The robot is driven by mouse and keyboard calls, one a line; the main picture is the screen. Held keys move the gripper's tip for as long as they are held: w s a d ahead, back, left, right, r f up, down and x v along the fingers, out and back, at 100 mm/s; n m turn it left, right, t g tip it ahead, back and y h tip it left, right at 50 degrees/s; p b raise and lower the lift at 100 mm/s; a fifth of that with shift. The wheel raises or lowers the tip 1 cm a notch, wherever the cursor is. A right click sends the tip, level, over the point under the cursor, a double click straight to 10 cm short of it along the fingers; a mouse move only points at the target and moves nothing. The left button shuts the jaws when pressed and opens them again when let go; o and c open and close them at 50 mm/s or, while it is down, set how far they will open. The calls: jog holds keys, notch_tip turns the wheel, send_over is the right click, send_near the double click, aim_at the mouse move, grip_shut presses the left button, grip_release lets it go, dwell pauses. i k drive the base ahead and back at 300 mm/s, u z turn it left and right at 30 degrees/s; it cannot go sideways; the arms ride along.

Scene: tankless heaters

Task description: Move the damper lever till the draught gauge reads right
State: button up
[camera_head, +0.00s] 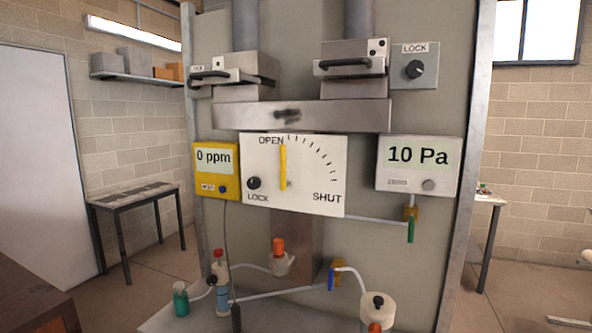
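The damper lever (283,167) is a yellow bar on a white dial plate (258,146). It stands upright, its tip close under the word OPEN, at the start of an arc of tick marks that runs down right to SHUT. A black LOCK knob (254,183) sits left of the lever's foot. The draught gauge (419,165), a pale box right of the plate, reads 10 Pa. My gripper is not in view.
A yellow meter (215,171) left of the plate reads 0 ppm. Another LOCK knob (414,69) is at upper right. Two black handles (345,63) project above. Valves, hoses and a white canister (377,309) stand below. The space before the plate looks clear.

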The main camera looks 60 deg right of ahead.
aim_at(284, 185)
jog(key=z, duration=1.85)
